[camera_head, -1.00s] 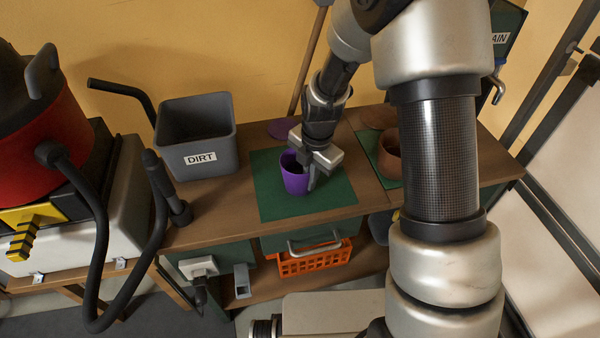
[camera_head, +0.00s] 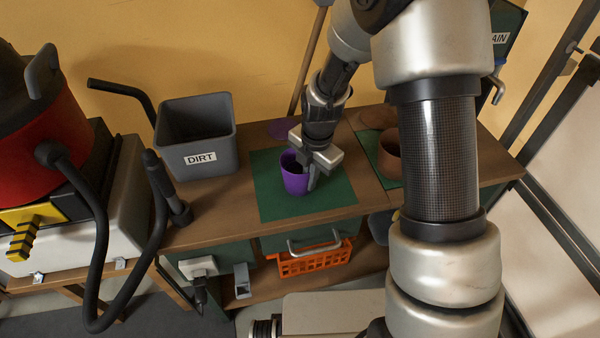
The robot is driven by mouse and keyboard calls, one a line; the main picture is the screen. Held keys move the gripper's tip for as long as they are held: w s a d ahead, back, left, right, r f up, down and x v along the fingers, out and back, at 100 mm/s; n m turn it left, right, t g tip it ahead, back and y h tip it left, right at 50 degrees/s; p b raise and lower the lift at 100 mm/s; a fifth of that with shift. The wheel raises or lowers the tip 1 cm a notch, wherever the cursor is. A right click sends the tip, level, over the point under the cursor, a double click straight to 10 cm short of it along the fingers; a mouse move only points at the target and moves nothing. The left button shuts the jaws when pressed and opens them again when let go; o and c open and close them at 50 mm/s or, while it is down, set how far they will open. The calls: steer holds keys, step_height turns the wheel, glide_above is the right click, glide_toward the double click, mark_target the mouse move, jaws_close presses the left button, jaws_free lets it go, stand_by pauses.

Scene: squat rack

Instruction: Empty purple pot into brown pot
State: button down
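The purple pot (camera_head: 294,180) stands upright on the left green mat (camera_head: 262,186) on the bench. My gripper (camera_head: 312,172) points down at the pot's right side, with a finger at its right wall and rim. Whether the fingers are closed on the pot wall I cannot tell, and the pot's inside is mostly out of sight. The brown pot (camera_head: 389,156) stands upright to the right on a second green mat (camera_head: 369,147). My arm hides its right part.
A grey bin marked DIRT (camera_head: 196,137) stands on the bench's left. A purple disc (camera_head: 282,128) and a brown disc (camera_head: 377,117) lie behind the mats. A red vacuum (camera_head: 40,130) with a black hose is far left. An orange basket (camera_head: 315,260) sits below the bench top.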

steer(key=shift+r, duration=0.15)
steer(key=shift+r+p, duration=1)
steer(key=shift+r, duration=0.4)
stand_by(0.5)
steer(key=shift+r+p, duration=2.15)
steer(key=shift+r, duration=0.85)
